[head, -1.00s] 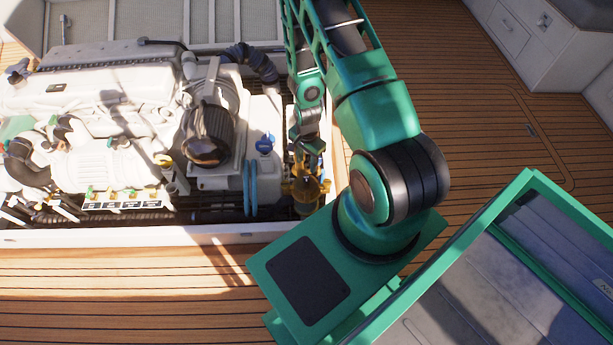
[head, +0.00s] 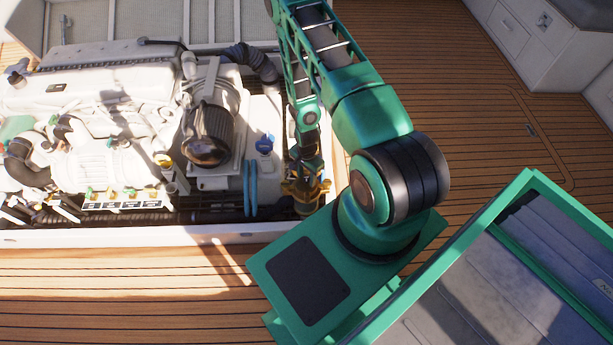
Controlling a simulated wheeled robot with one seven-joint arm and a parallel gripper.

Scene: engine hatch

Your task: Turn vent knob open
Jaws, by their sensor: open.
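A brass-yellow fitting with short projecting arms (head: 304,196) sits low at the right end of the engine hatch. It may carry the vent knob, but I cannot make out a separate knob. My gripper (head: 307,181) is open and points down, directly over this fitting. Its fingers overlap the fitting in the picture, so I cannot tell whether they touch it. The gripper and wrist hide the fitting's upper middle part.
The white engine (head: 95,95) fills the hatch to the left. A blue cap (head: 265,145) and blue hoses (head: 250,188) stand just left of my gripper. The white hatch rim (head: 120,237) runs along the front. Wooden deck (head: 480,100) lies clear to the right.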

